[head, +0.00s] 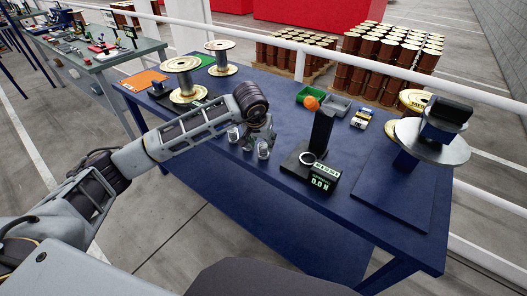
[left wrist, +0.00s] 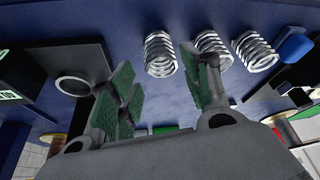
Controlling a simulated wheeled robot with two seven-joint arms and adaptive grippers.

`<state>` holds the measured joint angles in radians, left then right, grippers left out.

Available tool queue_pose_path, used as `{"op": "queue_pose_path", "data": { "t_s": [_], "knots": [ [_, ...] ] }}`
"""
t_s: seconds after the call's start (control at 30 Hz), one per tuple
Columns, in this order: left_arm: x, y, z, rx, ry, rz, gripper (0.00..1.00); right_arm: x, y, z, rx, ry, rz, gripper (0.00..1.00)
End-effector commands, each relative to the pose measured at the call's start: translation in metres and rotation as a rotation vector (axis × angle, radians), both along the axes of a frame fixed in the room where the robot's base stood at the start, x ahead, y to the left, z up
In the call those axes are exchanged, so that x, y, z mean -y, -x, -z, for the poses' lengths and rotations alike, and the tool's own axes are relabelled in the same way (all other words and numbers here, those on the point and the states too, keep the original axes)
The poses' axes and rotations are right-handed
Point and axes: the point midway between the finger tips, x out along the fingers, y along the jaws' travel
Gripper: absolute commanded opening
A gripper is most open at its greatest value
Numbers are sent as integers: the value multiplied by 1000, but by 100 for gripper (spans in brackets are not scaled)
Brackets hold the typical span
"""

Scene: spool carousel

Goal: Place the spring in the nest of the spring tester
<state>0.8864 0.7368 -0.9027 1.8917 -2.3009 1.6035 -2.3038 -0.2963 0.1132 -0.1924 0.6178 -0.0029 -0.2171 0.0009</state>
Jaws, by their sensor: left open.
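Three bright metal springs stand on the blue table; in the left wrist view they form a row, with one spring (left wrist: 160,55) nearest the gap between my fingers, a middle spring (left wrist: 212,48) partly behind a finger, and a third spring (left wrist: 255,50). In the head view a spring (head: 263,150) shows just below my left gripper (head: 262,133). The left gripper is open and empty, its green pads apart in the left wrist view (left wrist: 155,85). The spring tester (head: 323,135) has a black column, an orange knob, a pale ring nest (head: 308,158) that looks empty, and a green display. My right gripper is out of view.
Behind the tester are a green bin (head: 309,95), a grey bin (head: 337,105) and small boxes (head: 361,118). A spool carousel (head: 432,140) stands at the right. Spools (head: 185,80) stand at the left. The table between the tester and the carousel is clear.

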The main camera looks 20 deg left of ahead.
Motion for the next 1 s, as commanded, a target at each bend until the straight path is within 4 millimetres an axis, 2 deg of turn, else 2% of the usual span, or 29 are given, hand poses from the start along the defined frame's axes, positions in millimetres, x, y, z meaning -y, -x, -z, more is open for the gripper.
{"op": "queue_pose_path", "data": {
  "t_s": [0.43, 0.67, 0.97, 1.0],
  "knots": [
    [0, -17, 36, -2, 0, 0, 48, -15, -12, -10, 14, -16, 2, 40],
    [0, -18, 39, 0, 0, 0, 48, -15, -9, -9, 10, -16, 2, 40],
    [0, -18, 39, 0, 0, 0, 48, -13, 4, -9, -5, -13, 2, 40],
    [0, -18, 39, 0, 0, 0, 45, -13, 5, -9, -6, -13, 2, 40]
  ]
}}
